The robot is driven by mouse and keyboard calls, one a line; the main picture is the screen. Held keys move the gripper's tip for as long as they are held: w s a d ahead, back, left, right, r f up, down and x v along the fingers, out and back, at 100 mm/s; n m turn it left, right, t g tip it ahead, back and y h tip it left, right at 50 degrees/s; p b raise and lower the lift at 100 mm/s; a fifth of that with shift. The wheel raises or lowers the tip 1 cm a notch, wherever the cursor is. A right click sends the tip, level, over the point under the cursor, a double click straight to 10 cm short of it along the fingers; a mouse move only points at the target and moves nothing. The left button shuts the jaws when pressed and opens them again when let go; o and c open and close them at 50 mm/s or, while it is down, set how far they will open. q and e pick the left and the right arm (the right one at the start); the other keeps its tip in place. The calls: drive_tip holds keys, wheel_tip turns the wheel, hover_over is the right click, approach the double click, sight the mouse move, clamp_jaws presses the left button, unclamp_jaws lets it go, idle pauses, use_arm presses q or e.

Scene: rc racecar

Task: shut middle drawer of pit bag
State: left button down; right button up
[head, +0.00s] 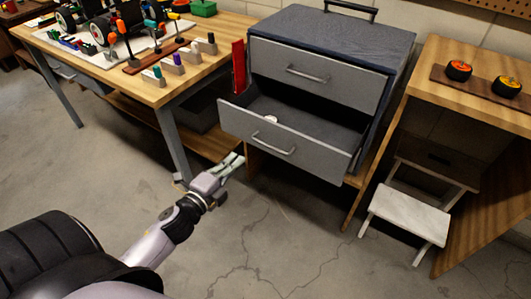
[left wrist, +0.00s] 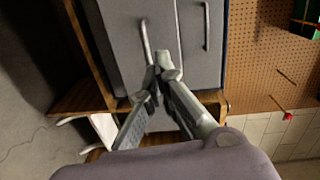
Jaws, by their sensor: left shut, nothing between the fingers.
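The grey pit bag (head: 400,42) is a drawer cabinet with a dark top handle. Its upper drawer (head: 335,82) is shut. The drawer below it, the middle drawer (head: 325,160), stands pulled out, with a small white item (head: 271,119) inside. What lies beneath that drawer is hidden. My left gripper (head: 238,160) is shut and empty, in front of and left of the open drawer's handle (head: 273,143). In the left wrist view, turned sideways, the gripper's fingertips (left wrist: 164,66) meet close to a drawer handle (left wrist: 146,42); I cannot tell whether they touch. My right gripper is not in view.
A wooden workbench (head: 222,30) with car parts and tools stands at the left. A red upright object (head: 239,67) is beside the cabinet. At the right are a wooden table (head: 440,62) with wheels and a white step stool (head: 408,214). The foreground floor is clear.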

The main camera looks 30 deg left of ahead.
sight(271, 123)
use_arm(q)
drive_tip(key=shift+m+t+h, duration=0.3)
drive_tip(key=shift+m, duration=0.3)
drive_tip(key=w, duration=0.4)
drive_tip(key=w+d+r, duration=0.1)
drive_tip(key=w, duration=0.3)
drive_tip(key=w+d+r, duration=0.1)
drive_tip(key=w, duration=0.3)
drive_tip(key=shift+w+r+b, duration=0.2)
drive_tip(key=shift+w+b, duration=0.1)
drive_tip(key=shift+w, duration=0.05)
drive_tip(key=shift+w+d, duration=0.1)
drive_tip(key=shift+w, duration=0.45)
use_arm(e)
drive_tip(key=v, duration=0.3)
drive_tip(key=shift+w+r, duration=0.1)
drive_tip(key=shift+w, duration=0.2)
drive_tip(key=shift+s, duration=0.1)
